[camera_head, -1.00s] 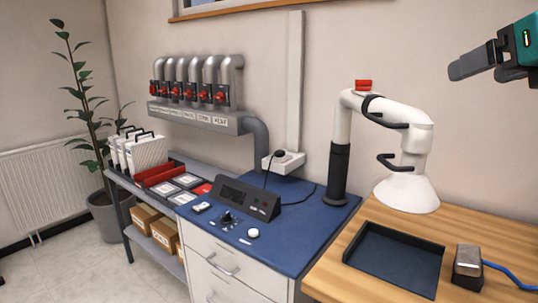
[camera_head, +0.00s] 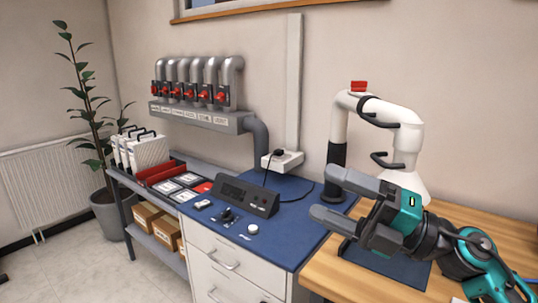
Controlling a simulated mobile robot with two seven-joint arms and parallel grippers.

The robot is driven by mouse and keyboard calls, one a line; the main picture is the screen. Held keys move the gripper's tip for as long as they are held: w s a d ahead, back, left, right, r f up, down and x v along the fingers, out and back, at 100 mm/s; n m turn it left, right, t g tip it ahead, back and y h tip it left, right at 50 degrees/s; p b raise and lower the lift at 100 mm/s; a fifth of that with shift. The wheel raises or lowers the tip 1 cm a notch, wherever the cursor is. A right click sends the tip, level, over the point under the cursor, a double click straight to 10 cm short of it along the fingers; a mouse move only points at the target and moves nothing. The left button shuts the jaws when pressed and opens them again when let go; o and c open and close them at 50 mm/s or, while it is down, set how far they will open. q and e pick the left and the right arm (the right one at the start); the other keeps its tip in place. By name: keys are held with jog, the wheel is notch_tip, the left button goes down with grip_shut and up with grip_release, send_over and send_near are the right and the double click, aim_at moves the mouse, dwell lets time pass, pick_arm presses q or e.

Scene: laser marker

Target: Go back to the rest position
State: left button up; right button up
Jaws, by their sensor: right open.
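My right gripper (camera_head: 325,197) reaches in from the lower right, teal and dark grey, with its two long grey fingers spread apart and pointing left. Nothing is between the fingers. It hangs in front of the wooden table and the dark blue tray (camera_head: 385,264), covering much of the tray. One finger overlaps the base of the extraction arm in the picture. My left gripper is not in view.
A white fume extraction arm (camera_head: 409,143) stands behind my right gripper. A blue-topped cabinet (camera_head: 285,243) carries a black control box (camera_head: 247,196). Valves (camera_head: 188,95) line the wall. A shelf (camera_head: 123,180) with binders (camera_head: 148,151) and boxes stands left. Floor at lower left is clear.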

jog(key=d+f+m+t+h, duration=0.45)
jog(key=f+m+h, duration=0.25)
jog(key=f+m, duration=0.45)
jog(key=d+f+m+t+h, duration=0.3)
jog(key=f+m+t+h, duration=0.3)
jog(key=f+m, duration=0.55)
jog(key=s+f+m+g+h, duration=0.4)
jog(key=s+f+m+g, duration=0.3)
jog(key=s+f, duration=0.8)
notch_tip(320, 180, down, 3)
jog(key=shift+d+r+m+p, duration=0.15)
jog(key=shift+d+m+p, duration=0.2)
jog(key=shift+m, duration=0.45)
jog(key=shift+a+g, duration=0.1)
jog(key=shift+g, duration=0.15)
